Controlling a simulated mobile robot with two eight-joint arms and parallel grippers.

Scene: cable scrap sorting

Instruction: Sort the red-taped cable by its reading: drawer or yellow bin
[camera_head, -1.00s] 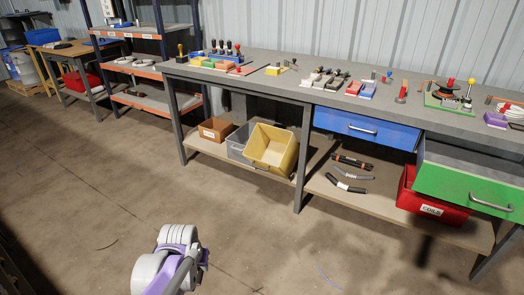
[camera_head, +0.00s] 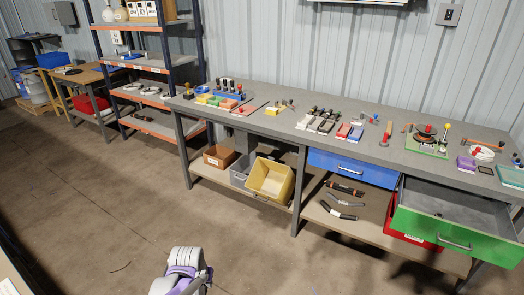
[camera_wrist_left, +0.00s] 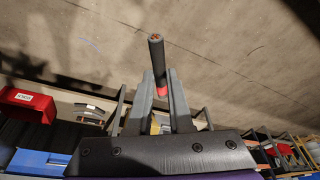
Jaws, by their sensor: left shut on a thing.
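In the left wrist view my left gripper (camera_wrist_left: 161,90) is shut on the red-taped cable (camera_wrist_left: 157,55), a short dark piece with a copper-coloured cut end and red tape near the jaws. It sticks out beyond the fingertips, over the floor. In the head view only part of my left arm shows at the bottom; the cable cannot be made out there. The yellow bin (camera_head: 268,196) stands tilted on the bench's lower shelf. The green drawer (camera_head: 438,232) is pulled open and its visible inside looks empty. The blue drawer (camera_head: 350,168) is shut. My right gripper is out of view.
A grey bin (camera_head: 239,176) and a brown bin (camera_head: 215,160) stand left of the yellow one. Several cable pieces (camera_head: 344,188) lie on the lower shelf. A red bin (camera_head: 392,225) sits partly under the green drawer. Floor before the bench is clear.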

